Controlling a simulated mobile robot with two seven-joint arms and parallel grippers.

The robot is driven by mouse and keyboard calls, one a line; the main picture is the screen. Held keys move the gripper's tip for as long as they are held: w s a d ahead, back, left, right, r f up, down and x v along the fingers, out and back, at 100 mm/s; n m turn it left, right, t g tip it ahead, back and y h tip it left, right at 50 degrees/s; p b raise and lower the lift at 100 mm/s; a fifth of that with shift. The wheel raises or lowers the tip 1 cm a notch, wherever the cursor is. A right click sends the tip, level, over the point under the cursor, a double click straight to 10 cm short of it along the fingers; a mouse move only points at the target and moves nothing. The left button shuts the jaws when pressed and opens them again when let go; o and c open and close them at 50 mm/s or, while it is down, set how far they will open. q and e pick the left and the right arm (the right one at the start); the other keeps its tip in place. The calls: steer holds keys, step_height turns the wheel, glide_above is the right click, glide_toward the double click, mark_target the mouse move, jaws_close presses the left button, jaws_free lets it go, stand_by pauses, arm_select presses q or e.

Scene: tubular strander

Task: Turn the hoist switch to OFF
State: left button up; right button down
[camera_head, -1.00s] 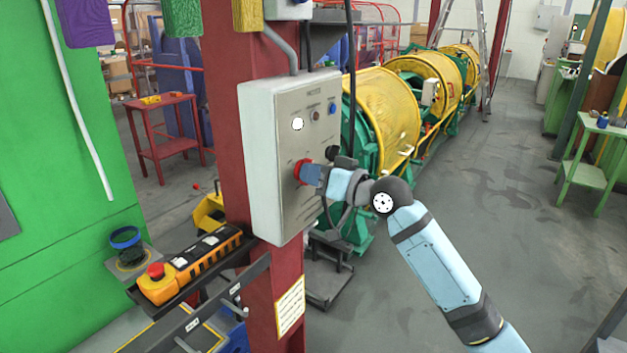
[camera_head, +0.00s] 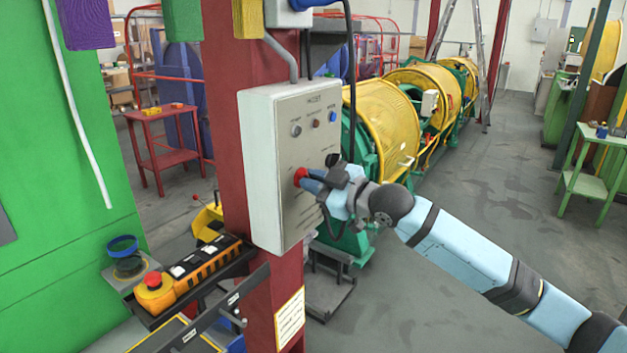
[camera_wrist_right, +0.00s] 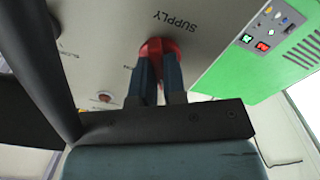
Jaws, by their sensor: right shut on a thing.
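The hoist switch is a red rotary knob (camera_head: 299,177) on the front of a light grey control box (camera_head: 268,180), which is fixed to a dark red column. My right gripper (camera_head: 313,181) is shut on the red knob, with its two blue fingers on either side. In the right wrist view, the fingers (camera_wrist_right: 158,78) grip the red knob (camera_wrist_right: 158,47) below the word SUPPLY. The round lamp (camera_head: 296,131) above the knob looks grey and unlit. My left gripper is not in view.
An orange pendant control (camera_head: 190,273) with a red button lies on a ledge left of the column. A black cable hangs beside the box. Yellow strander cages (camera_head: 385,120) stand behind. Open floor lies to the right.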

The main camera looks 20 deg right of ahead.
steer(key=shift+n+p, duration=0.35)
steer(key=shift+n, duration=0.95)
steer(key=c, duration=1.2)
jaws_free()
steer(key=b+v, duration=0.2)
steer(key=v, duration=1.2)
steer(key=shift+b, duration=0.3)
